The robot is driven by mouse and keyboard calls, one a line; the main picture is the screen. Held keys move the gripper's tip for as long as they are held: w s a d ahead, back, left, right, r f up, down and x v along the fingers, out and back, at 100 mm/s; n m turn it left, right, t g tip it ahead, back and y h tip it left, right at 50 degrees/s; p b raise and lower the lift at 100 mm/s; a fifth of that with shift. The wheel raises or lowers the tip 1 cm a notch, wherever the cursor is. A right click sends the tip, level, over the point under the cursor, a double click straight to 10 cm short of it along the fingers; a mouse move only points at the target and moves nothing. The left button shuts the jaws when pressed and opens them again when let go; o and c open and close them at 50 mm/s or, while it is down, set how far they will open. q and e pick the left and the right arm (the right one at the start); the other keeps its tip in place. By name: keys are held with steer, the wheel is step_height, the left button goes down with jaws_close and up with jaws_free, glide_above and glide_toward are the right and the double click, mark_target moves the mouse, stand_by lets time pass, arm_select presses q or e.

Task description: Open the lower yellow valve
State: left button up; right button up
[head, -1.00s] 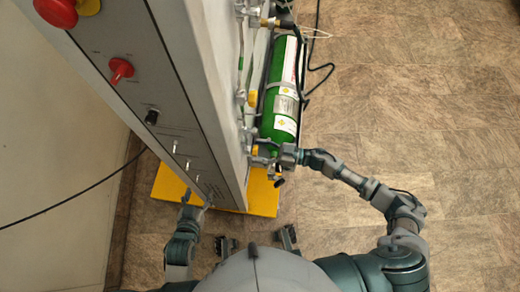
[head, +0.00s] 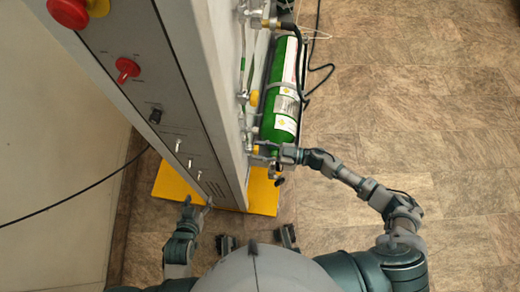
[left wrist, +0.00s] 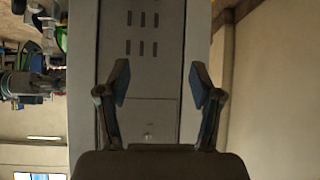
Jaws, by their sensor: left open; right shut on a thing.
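The lower yellow valve (head: 255,149) is a small yellow spot on the grey cabinet's right side, beside the lower end of the green cylinder (head: 281,105). My right gripper (head: 273,158) is at this lower end, shut on what looks like the lower yellow valve. The contact is small and partly hidden by the gripper. Another yellow valve (head: 254,97) sits further up the same side. My left gripper (head: 197,203) is open and empty in front of the cabinet's lower front. In the left wrist view its two fingers (left wrist: 158,90) stand apart, facing a grey panel.
The grey cabinet (head: 200,80) carries a red knob (head: 127,68), a black knob (head: 155,116) and small switches. It stands on a yellow base (head: 263,195). A black hose (head: 318,75) runs beside the cylinder. Tiled floor (head: 430,110) is clear on the right.

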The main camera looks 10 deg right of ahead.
arm_select(q)
steer(key=shift+s+a+f+g+p, duration=0.15)
steer(key=shift+s+a+f+g, duration=0.1)
steer(key=shift+s+f+g, duration=0.2)
steer(key=shift+s+a+f+g+p, duration=0.2)
steer(key=shift+s+g, duration=0.15)
steer(key=shift+s, duration=0.2)
arm_select(e)
steer(key=shift+f+n, duration=0.1)
steer(key=shift+n, duration=2)
steer(key=o, duration=1.1)
steer(key=shift+d, duration=0.1)
arm_select(q)
steer(key=shift+d, duration=0.1)
arm_select(e)
steer(key=shift+o, duration=0.2)
arm_select(q)
steer(key=shift+s+r, duration=0.1)
arm_select(e)
steer(key=v, duration=1.2)
